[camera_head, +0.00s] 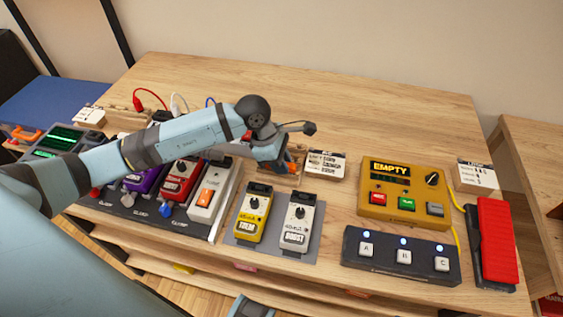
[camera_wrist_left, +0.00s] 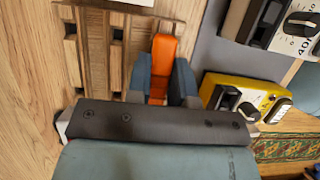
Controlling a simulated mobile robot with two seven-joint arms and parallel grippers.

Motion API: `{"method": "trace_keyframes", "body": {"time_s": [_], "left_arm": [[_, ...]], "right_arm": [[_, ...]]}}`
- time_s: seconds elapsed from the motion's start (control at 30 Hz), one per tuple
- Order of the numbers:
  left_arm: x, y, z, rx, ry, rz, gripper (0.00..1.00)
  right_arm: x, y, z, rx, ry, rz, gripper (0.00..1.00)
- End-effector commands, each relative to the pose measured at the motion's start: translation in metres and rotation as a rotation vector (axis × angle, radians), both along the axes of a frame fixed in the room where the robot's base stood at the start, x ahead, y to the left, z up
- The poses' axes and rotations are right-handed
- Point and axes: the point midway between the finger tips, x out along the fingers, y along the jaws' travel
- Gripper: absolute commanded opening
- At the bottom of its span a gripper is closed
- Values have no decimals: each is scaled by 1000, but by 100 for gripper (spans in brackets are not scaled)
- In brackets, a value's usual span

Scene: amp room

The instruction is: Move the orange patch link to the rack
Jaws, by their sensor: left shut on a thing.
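My left gripper (camera_head: 284,164) reaches down over the table behind the yellow pedal. Its two blue-grey fingers are shut on the orange patch link (camera_wrist_left: 162,68), which sticks out between them in the left wrist view. A bit of orange (camera_head: 291,166) also shows at the fingertips in the head view. A small slotted wooden rack (camera_head: 285,180) lies directly under the gripper. In the left wrist view the rack (camera_wrist_left: 95,45) is beside and beneath the fingers, with slots in view. I cannot tell whether the link touches the rack.
A yellow pedal (camera_head: 252,210) and a white pedal (camera_head: 299,222) stand in front of the rack. A printed card (camera_head: 325,164) is to its right. Farther right are a yellow box (camera_head: 405,190), a footswitch (camera_head: 400,256) and a red pedal (camera_head: 497,240). The table behind is clear.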

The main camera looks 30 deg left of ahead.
Motion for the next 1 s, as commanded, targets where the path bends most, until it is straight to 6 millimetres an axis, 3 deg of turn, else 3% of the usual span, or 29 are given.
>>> {"method": "trace_keyframes", "body": {"time_s": [0.2,0.23,0.33,0.37,0.53,0.6,0.7,1.0], "left_arm": [[-1,0,-2,0,2,0,0],[-1,0,-2,1,3,0,25],[-1,0,-2,1,4,0,48],[-1,0,-2,1,4,0,50],[-1,0,-2,0,2,0,52],[0,0,-2,1,2,1,63],[0,0,-1,1,1,1,67],[2,1,0,0,-4,3,63]], "right_arm": [[0,0,-1,-1,2,0,74],[0,0,-1,-1,2,0,74],[0,0,-1,-1,2,0,74],[0,0,-1,-1,2,0,74],[0,0,-1,0,1,0,74],[0,0,-1,0,1,0,74],[0,0,-1,0,1,0,74],[1,0,-1,0,1,0,74]]}}
